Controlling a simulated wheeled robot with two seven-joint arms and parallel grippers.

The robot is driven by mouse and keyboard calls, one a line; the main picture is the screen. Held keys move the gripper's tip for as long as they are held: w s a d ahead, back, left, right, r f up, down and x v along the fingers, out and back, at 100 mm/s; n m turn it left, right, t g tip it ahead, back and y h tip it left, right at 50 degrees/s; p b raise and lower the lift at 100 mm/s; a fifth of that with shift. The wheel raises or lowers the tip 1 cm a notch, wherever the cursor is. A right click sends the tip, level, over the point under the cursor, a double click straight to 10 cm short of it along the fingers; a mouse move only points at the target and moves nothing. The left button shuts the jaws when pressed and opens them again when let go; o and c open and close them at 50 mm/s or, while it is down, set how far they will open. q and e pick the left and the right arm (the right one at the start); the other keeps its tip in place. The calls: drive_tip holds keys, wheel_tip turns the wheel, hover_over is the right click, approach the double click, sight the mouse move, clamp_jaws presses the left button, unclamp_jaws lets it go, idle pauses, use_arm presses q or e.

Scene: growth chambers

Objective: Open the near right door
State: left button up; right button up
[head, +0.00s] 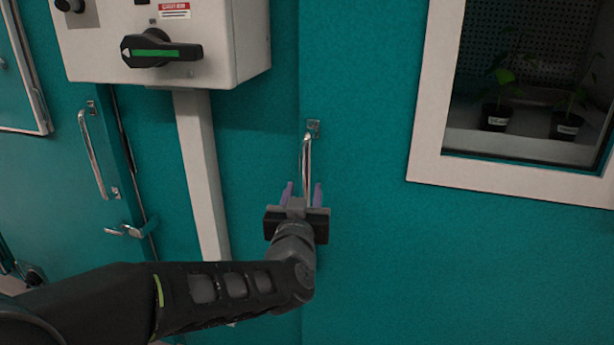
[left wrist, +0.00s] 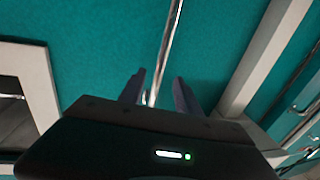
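The near right door (head: 360,260) is a teal panel with a white-framed window, and it looks closed. Its upright metal bar handle (head: 307,160) is near the door's left edge. My left gripper (head: 303,192) is at the handle's lower part, with one purple finger on each side of the bar. The fingers are apart, and gaps show between them and the bar. In the left wrist view the handle (left wrist: 165,50) runs down between the two open fingers (left wrist: 160,88). The handle's lower end is hidden by the gripper. My right gripper is not in view.
A white control box (head: 165,45) with a black and green rotary switch (head: 160,50) is at upper left, above a white post (head: 202,170). Another teal door with a handle (head: 93,155) is at the left. Potted plants (head: 496,115) stand behind the window.

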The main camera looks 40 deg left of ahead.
sight(307, 179)
use_arm(q)
drive_tip(key=p+x, duration=0.1)
drive_tip(key=x, duration=0.6)
drive_tip(key=shift+w+a, duration=0.1)
clamp_jaws()
idle(0.3)
idle(1.0)
